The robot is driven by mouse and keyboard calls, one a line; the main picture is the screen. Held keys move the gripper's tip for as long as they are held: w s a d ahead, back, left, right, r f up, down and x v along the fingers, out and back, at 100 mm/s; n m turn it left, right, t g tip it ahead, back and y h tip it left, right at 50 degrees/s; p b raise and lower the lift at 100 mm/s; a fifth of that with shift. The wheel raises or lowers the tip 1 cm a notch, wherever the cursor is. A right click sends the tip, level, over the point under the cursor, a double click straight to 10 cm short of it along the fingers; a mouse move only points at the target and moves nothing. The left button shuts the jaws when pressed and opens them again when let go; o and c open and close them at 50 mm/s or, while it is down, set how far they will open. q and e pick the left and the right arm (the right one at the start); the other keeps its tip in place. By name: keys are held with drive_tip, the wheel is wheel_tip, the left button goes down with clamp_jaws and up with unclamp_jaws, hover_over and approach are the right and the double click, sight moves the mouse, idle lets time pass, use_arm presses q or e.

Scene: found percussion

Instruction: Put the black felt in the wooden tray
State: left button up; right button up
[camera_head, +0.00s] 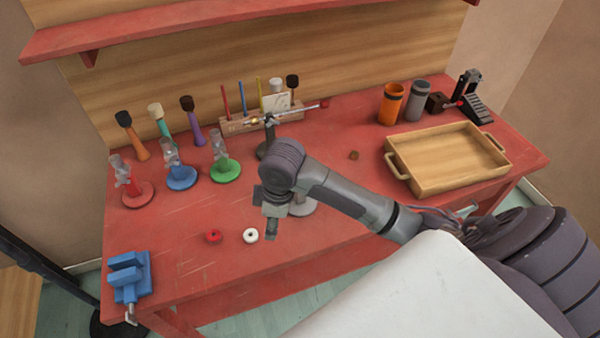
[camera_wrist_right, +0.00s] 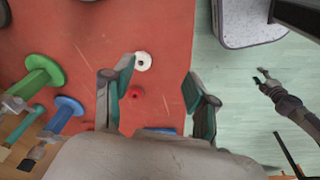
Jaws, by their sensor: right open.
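I cannot make out a black felt in either view; my right arm hides part of the table. A red felt ring (camera_head: 214,236) and a white felt ring (camera_head: 251,235) lie near the table's front; the red ring (camera_wrist_right: 136,93) and white ring (camera_wrist_right: 143,61) also show in the right wrist view. The wooden tray (camera_head: 430,184) stands at the table's right, empty. My right gripper (camera_head: 270,225) is open and empty above the table near the rings. Its fingers (camera_wrist_right: 158,76) frame the rings from above. My left gripper (camera_wrist_right: 261,77) is open over the floor.
A blue vise (camera_head: 128,275) sits at the front left corner. Several coloured stands and mallets are at the back left. A small brown piece (camera_head: 354,155) lies left of the tray. An orange cup (camera_head: 390,104) and grey cup (camera_head: 419,100) stand behind the tray.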

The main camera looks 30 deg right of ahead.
drive_tip(key=w+d+r+n+g+h, duration=0.1)
drive_tip(key=w+d+r, duration=0.8)
drive_tip(key=d+r, duration=0.5)
wheel_tip(320, 180, down, 8)
drive_tip(key=shift+a+r+p, duration=0.1)
drive_tip(key=shift+p, duration=0.75)
drive_tip(key=shift+f+p, duration=0.45)
drive_tip(key=shift+f, duration=0.1)
wheel_tip(320, 180, down, 4)
drive_tip(key=shift+s+r+p, duration=0.1)
drive_tip(key=shift+r+p, duration=0.1)
drive_tip(key=shift+p, duration=0.5)
drive_tip(key=shift+f, duration=0.35)
drive_tip(key=c, duration=0.6)
drive_tip(key=shift+r, duration=0.15)
